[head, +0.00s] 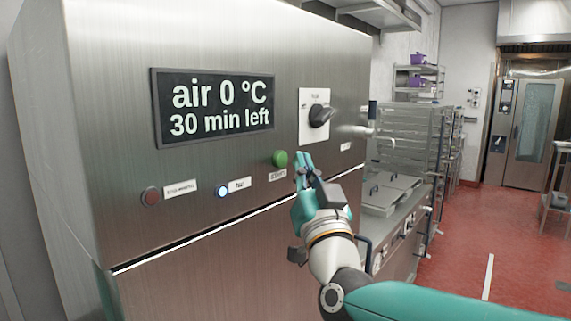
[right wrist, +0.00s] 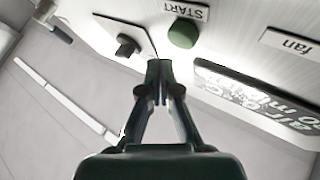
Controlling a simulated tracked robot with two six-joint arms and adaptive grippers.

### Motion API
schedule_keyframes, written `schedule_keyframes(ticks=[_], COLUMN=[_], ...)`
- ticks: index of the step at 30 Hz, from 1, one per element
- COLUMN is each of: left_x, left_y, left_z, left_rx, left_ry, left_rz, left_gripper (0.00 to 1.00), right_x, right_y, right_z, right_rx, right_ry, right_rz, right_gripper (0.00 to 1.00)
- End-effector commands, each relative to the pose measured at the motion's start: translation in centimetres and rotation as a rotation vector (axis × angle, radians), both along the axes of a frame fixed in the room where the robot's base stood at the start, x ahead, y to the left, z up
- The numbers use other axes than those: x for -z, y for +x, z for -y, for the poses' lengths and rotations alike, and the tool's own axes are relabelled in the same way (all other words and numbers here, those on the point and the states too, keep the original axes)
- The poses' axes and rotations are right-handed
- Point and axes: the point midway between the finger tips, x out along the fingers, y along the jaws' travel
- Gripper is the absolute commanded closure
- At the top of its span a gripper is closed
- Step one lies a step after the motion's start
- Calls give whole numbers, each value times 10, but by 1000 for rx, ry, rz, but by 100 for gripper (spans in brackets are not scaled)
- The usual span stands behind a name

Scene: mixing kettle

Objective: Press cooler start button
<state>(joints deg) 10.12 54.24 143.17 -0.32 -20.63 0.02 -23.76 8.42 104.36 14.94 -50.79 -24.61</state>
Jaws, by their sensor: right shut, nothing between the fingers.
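The cooler (head: 110,60) is a large brushed-steel cabinet filling the left and middle of the head view. Its green start button (head: 280,159) sits on the front panel, above a START label (head: 278,176). In the right wrist view the green button (right wrist: 183,33) is beside the START label (right wrist: 186,10), past the fingertips and a little to their right. My right gripper (head: 303,158) is shut and empty, just right of the button in the head view. In the right wrist view its fingertips (right wrist: 159,68) are together; I cannot tell whether they touch the panel. My left gripper is not in view.
The panel also has a display (head: 215,105) reading "air 0 °C, 30 min left", a black rotary knob (head: 320,115), a lit fan button (head: 222,191) and a dark red button (head: 151,197). Right of the cooler are a steel counter (head: 385,200) and racks. The red floor (head: 460,240) is open.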

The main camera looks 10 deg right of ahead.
Motion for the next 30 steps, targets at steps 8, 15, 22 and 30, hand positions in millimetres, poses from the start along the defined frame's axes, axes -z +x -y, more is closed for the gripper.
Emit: schedule_keyframes(ticks=[8,15,22,30], left_x=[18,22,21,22], left_y=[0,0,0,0], left_z=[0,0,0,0], left_rx=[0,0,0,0], left_ry=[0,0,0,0], left_rz=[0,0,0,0], left_gripper=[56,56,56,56], right_x=[2,1,1,0], right_y=[-23,-31,-31,-31], right_z=[18,25,25,25], right_rx=[1,0,0,0], right_ry=[1,-1,-1,-1], right_rz=[2,-1,-1,0], right_gripper=[100,100,100,100])
